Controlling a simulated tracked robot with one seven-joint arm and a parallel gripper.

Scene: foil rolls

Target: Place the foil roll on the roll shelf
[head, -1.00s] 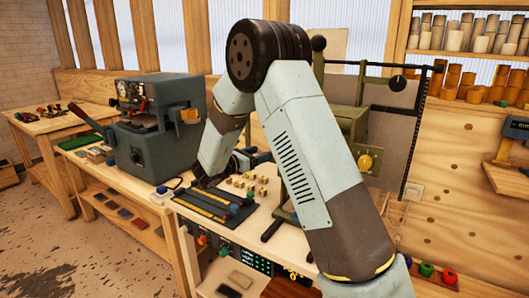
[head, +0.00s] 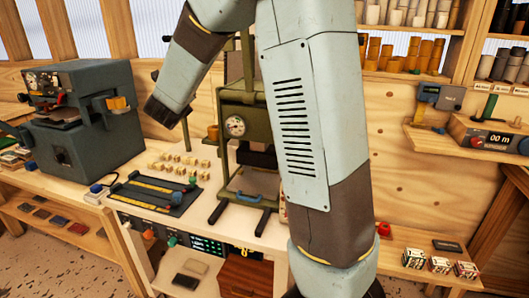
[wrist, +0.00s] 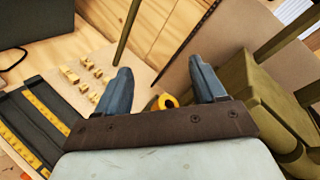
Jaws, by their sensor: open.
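My gripper (wrist: 160,65) is open in the wrist view, its two blue-grey fingers well apart. A gold-yellow ring (wrist: 168,101), perhaps the foil roll, shows between them near the palm edge. Its lower part is hidden, and I cannot tell how far off it is. In the head view a small orange-gold roll (head: 213,132) sits at the left of the green press (head: 236,97).
A grey-blue machine (head: 85,140) stands on the bench at left. A tool ledge (head: 465,150) juts from the wall at right, below the shelves.

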